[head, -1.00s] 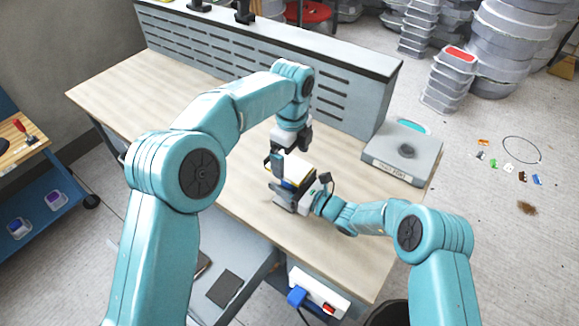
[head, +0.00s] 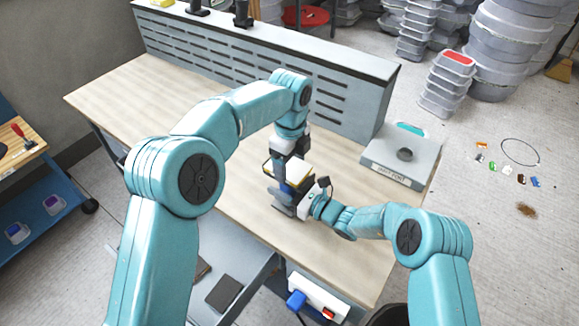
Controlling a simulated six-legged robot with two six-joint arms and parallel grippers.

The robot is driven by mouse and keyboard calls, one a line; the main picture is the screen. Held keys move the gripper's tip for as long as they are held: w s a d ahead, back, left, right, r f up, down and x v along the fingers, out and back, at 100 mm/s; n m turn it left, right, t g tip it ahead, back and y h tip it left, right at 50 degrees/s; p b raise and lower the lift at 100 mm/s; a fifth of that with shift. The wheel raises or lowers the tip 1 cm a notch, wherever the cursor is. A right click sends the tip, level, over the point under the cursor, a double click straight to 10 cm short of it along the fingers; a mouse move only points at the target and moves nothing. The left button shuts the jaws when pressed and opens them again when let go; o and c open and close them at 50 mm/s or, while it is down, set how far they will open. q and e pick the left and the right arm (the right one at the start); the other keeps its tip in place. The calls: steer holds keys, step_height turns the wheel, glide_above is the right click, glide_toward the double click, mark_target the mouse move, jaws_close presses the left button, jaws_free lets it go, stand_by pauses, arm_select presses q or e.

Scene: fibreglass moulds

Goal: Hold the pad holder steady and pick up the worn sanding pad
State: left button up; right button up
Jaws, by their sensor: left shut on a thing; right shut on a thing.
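The worn sanding pad (head: 296,172), pale on top with a yellowish edge, is at the middle of the workbench. My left gripper (head: 279,168) reaches down from above and is shut on the pad; its fingertips are partly hidden. The pad holder (head: 289,189), with a blue part showing, is just below the pad. My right gripper (head: 294,202) comes in low from the right and is shut on the holder, covering much of it. I cannot tell whether pad and holder still touch.
The wooden workbench (head: 160,100) is clear on its left and front right. A slotted grey panel (head: 300,80) stands along its back. Stacked tubs (head: 500,50) stand on the floor beyond.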

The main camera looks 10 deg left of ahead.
mark_target(290, 167)
arm_select(q)
step_height(290, 167, up, 9)
steer(key=shift+f, duration=0.15)
arm_select(e)
steer(key=o, duration=1.3)
steer(key=shift+d, duration=0.1)
steer(key=v, duration=1.1)
steer(key=shift+s+d, duration=0.15)
steer(key=shift+d, duration=0.2)
steer(key=shift+s, duration=0.1)
